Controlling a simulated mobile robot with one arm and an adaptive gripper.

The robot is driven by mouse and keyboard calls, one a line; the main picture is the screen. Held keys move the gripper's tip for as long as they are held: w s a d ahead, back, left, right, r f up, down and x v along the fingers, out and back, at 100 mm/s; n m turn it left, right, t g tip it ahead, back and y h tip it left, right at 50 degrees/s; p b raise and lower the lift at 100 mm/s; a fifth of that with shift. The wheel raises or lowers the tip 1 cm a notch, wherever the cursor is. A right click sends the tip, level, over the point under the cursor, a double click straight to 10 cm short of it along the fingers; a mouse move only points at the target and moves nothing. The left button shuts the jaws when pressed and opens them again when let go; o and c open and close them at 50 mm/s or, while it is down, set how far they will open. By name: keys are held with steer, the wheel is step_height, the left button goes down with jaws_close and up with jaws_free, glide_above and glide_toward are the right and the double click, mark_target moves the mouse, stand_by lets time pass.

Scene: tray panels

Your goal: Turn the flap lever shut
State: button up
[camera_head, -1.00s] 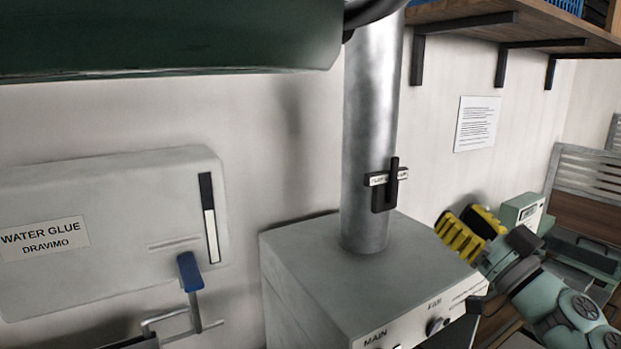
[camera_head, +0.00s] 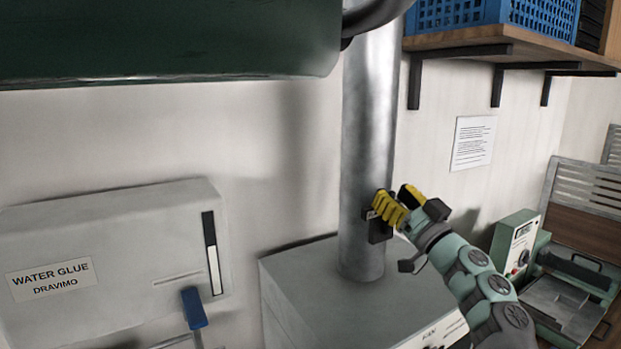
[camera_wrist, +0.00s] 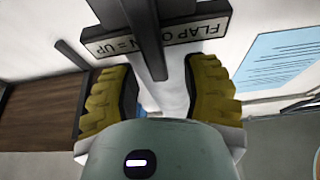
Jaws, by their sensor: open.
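The flap lever is a dark bar on the front of the metal duct (camera_head: 368,120). In the wrist view the lever (camera_wrist: 136,38) runs in front of a pale label (camera_wrist: 203,30), partly readable as "FLAP ... = UP". In the head view its dark mounting plate (camera_head: 379,233) shows, while the lever itself is mostly hidden behind my fingers. My gripper (camera_head: 392,208) is at the duct. Its two yellow fingers are apart, and in the wrist view the lever's end lies between them (camera_wrist: 160,92). Contact with the lever cannot be told.
A grey cabinet (camera_head: 335,285) stands under the duct. A white glue box (camera_head: 120,260) with a blue handle (camera_head: 194,307) is at left. A dark green vessel (camera_head: 160,45) hangs above. A wooden shelf (camera_head: 540,50) and a green-grey device (camera_head: 517,240) are at right.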

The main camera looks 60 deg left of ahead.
steer(key=shift+a, duration=0.1)
steer(key=shift+o, duration=0.4)
jaws_close()
